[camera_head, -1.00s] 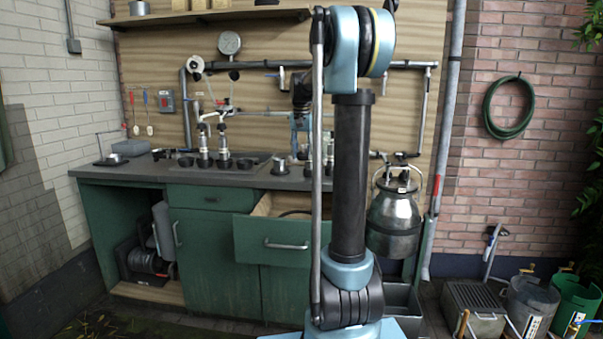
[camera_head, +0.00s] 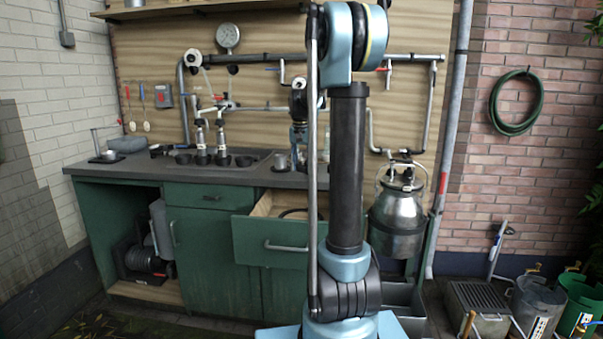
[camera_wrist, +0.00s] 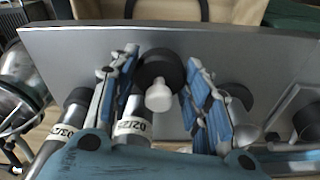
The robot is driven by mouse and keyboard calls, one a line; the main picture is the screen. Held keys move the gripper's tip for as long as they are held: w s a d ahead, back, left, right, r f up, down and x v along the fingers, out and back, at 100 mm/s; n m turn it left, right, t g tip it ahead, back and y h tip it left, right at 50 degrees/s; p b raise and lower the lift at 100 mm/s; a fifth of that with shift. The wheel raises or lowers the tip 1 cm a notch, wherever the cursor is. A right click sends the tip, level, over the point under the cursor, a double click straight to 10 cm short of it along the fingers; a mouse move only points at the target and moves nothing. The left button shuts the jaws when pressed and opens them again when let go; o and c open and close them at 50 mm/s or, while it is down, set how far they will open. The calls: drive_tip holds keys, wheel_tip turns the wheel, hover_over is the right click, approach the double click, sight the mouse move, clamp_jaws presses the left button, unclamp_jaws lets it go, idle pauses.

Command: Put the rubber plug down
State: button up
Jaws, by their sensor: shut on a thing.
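The rubber plug appears to be the dark round piece (camera_wrist: 162,66) between my fingertips in the wrist view, with a pale knob pointing towards the camera. My gripper (camera_wrist: 160,75) is shut on it, one blue-padded finger on each side. The grey worktop (camera_wrist: 75,48) lies beneath; I cannot tell whether the plug touches it. In the head view my gripper (camera_head: 298,150) is low over the worktop (camera_head: 130,167), partly hidden by my arm, and the plug cannot be made out.
Labelled metal cylinders (camera_wrist: 133,124) stand close to my left finger in the wrist view. Several dark cups (camera_head: 222,160) stand left of my gripper. An open drawer (camera_head: 272,243) juts out below the worktop. A steel can (camera_head: 397,222) hangs at right.

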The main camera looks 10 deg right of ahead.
drive_tip(key=shift+f, duration=1.35)
drive_tip(key=o, duration=1.1)
drive_tip(key=shift+c, duration=0.2)
